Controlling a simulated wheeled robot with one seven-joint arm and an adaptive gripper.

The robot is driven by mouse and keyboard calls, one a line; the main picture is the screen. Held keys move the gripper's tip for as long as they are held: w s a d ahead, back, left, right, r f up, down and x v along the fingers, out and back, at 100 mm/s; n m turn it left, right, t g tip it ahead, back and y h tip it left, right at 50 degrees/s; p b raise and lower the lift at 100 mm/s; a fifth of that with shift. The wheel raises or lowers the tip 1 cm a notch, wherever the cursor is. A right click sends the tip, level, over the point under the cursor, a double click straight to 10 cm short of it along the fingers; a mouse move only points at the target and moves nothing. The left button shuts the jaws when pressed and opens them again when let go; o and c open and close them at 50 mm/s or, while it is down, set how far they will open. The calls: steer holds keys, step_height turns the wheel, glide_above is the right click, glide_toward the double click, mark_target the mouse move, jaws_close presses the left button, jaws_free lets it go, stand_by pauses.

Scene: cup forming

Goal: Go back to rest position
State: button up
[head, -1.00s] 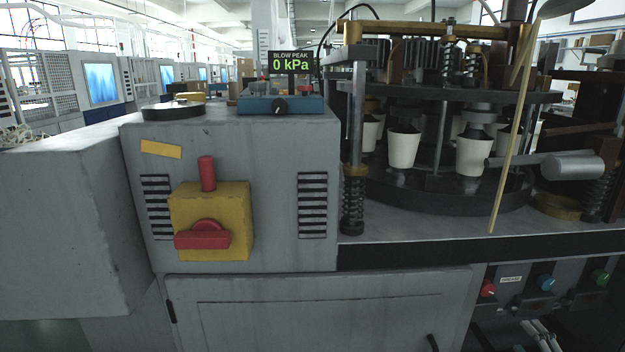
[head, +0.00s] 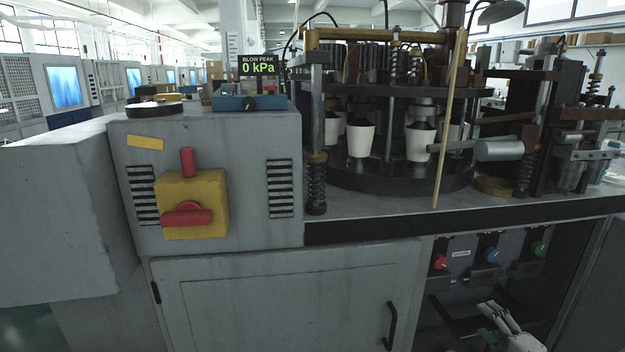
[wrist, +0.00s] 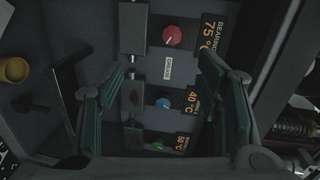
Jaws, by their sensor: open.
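My gripper (head: 492,318) shows at the lower right of the head view, in front of the lower part of the machine. In the wrist view my gripper (wrist: 160,95) has its two green-padded fingers wide apart, with nothing between them. Beyond the fingers is the control panel with a red knob (wrist: 172,36), a blue knob (wrist: 163,103) and a green knob (wrist: 157,146). In the head view the red knob (head: 440,262), blue knob (head: 491,255) and green knob (head: 538,248) sit in a row above the gripper.
The cup-forming machine's round turret (head: 400,178) carries white cups (head: 361,140). A grey cabinet (head: 285,310) with a black handle stands left of the gripper. A yellow box (head: 195,205) with a red switch is mounted on the grey housing. The gauge reads 0 kPa.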

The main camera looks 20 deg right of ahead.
steer(key=w+a+r+n+g, duration=0.3)
steer(key=w+r+n+g, duration=0.3)
steer(key=w+n, duration=0.1)
steer(key=a+r+n+g+h, duration=0.1)
steer(key=a+r+n+g, duration=0.3)
steer(key=a+r, duration=0.6)
steer(key=s+a+r+n+g, duration=0.1)
steer(key=s+a+r, duration=0.35)
steer(key=a, duration=0.25)
steer(key=s+a+r+n+g, duration=0.2)
steer(key=s+a+r, duration=0.25)
steer(key=a, duration=0.25)
steer(key=s+a+r+n+g+y, duration=0.2)
steer(key=s+a+n+y, duration=0.25)
steer(key=s+a, duration=1.25)
step_height(320, 180, up, 18)
steer(key=d+t+p, duration=0.1)
steer(key=t+p, duration=0.2)
steer(key=p, duration=1.3)
steer(key=shift+n, duration=0.45)
